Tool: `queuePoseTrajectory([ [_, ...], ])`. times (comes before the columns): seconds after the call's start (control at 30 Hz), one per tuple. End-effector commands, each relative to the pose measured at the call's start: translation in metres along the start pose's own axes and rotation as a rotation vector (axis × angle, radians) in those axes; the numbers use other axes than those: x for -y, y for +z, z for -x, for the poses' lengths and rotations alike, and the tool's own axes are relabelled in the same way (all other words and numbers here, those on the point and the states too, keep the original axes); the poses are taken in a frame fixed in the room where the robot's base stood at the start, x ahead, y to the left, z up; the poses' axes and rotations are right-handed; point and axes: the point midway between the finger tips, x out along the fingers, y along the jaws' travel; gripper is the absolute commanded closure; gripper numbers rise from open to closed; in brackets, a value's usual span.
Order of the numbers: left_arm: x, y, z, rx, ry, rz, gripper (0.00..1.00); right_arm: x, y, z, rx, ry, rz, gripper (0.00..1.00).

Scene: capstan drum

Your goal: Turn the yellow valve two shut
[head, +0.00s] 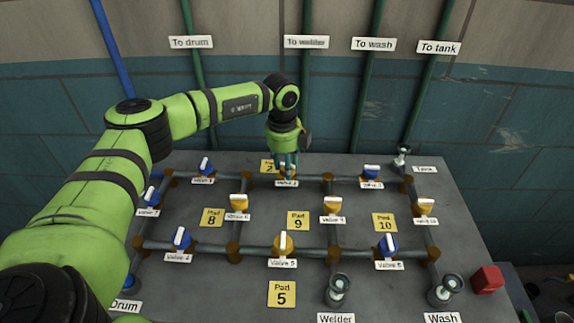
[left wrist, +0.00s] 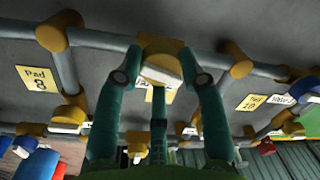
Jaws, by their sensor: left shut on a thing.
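Yellow valve two (head: 288,171) sits on the far pipe of the grey panel, with a label reading "Valve 2" (head: 287,183) just below it. My left gripper (head: 286,163) reaches down onto it from above and hides most of it. In the left wrist view, the valve's yellow body with its pale handle (left wrist: 163,68) sits between the teal fingertips of my left gripper (left wrist: 162,78). The fingers are shut on it from both sides. The exact angle of the handle is hard to tell. My right gripper is not in view.
Blue valves (head: 205,167) (head: 371,172) flank valve two on the same pipe. Yellow valves (head: 239,203) (head: 333,206) and valve 5 (head: 283,244) stand nearer. Green pipes (head: 307,90) rise along the wall behind. A red block (head: 487,279) lies at the right edge.

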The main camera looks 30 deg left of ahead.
Motion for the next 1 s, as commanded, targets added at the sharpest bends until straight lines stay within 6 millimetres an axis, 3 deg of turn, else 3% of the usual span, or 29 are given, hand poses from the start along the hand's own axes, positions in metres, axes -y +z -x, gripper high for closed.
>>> queuePoseTrajectory([
  [1.0,0.004,0.005,0.000,-0.063,-0.002,-0.949,0.93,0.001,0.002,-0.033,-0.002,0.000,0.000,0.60],
])
